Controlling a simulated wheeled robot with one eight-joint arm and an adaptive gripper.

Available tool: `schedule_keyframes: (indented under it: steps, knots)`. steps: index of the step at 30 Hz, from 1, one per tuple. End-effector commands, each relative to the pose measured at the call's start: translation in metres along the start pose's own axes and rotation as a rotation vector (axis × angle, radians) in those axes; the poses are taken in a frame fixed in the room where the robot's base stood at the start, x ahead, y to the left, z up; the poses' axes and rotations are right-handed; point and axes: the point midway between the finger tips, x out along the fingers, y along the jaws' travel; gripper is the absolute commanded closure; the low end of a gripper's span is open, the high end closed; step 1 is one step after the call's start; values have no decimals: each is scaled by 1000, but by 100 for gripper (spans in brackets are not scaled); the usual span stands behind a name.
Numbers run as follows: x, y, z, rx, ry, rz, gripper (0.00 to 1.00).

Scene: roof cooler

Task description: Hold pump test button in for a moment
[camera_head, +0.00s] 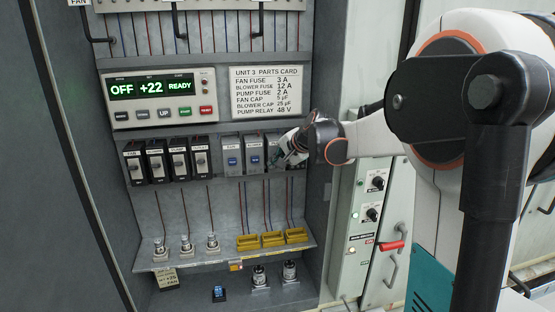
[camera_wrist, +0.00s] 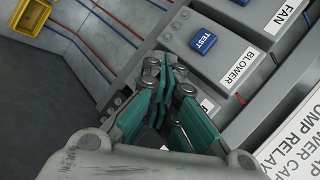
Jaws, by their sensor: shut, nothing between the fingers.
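A row of grey relay modules with blue test buttons sits mid-cabinet. In the wrist view the blower module's blue button (camera_wrist: 203,41) marked TEST shows clear of my fingers, beside its BLOWER label. In the head view the left two blue buttons show, the leftmost one (camera_head: 232,161) and the middle one (camera_head: 254,160). My gripper (camera_head: 281,160) is at the right end of this row, over the third module. In the wrist view my gripper (camera_wrist: 165,68) is shut and empty. It covers the place past BLOWER, so the pump button is hidden, and I cannot tell whether my fingertips touch it.
The display panel (camera_head: 163,98) reads OFF, +22, READY. A parts card (camera_head: 266,91) is right of it. Black breakers (camera_head: 157,162) stand left of the relays. Yellow holders (camera_head: 272,239) sit on the shelf below. The cabinet's right wall is close to my wrist.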

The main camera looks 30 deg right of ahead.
Motion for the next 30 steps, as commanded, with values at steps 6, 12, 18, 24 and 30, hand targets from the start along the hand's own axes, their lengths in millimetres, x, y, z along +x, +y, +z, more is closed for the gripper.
schedule_keyframes:
  steps: [6,12,18,24,30]
  knots:
    - [0,0,0,0,1,0,100]
    - [0,0,0,0,1,0,100]
    - [0,0,0,0,1,0,100]
    - [-1,0,0,0,1,0,100]
    - [-6,5,4,0,1,0,100]
